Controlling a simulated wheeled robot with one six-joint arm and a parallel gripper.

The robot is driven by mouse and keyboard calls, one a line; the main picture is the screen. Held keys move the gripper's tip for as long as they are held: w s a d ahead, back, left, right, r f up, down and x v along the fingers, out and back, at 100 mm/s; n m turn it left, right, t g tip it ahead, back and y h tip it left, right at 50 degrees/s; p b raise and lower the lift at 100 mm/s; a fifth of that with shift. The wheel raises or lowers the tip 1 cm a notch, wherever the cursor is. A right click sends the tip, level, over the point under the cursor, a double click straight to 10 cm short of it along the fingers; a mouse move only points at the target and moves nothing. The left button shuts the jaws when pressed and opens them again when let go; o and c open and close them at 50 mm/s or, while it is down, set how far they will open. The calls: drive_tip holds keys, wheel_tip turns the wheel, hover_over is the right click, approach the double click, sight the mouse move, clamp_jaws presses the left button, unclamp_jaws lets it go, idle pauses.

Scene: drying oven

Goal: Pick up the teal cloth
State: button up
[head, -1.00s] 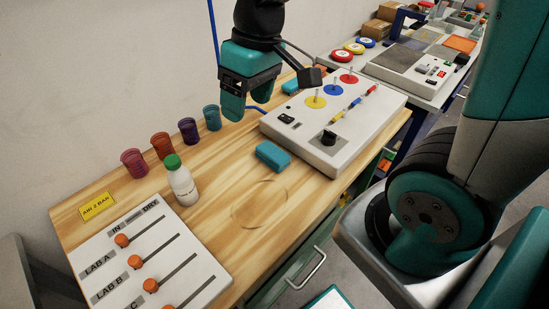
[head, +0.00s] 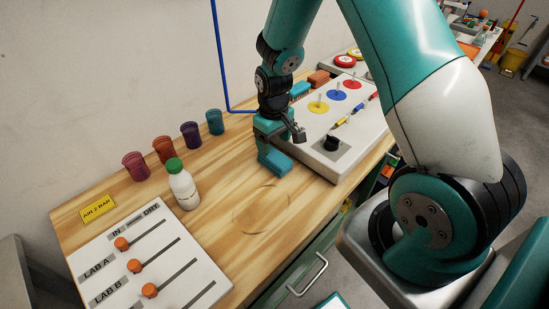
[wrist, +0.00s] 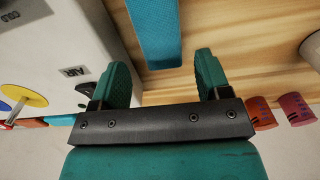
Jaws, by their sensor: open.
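The teal cloth (wrist: 154,32) lies on the wooden bench as a flat, folded-looking strip in the wrist view. It runs from the top edge down between the fingertips, with bare wood beside it. My gripper (wrist: 161,62) is open, one finger on each side of the line of the cloth. No contact shows. In the head view my gripper (head: 270,148) is low over the cloth's spot, pointing down. Its teal fingers and the cloth blend there, so the height gap cannot be told.
A white panel (head: 338,152) with coloured discs and a black knob stands close right of my gripper. A white bottle with green cap (head: 182,188) and several cups (head: 190,135) are to the left. A slider panel (head: 150,262) is at front left. The bench's middle is clear.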

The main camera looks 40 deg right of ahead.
sight(275, 155)
drive_tip(key=shift+s+f+p, duration=0.1)
drive_tip(key=shift+f+p, duration=0.8)
drive_tip(key=shift+f, duration=2)
drive_tip(key=c, duration=0.7)
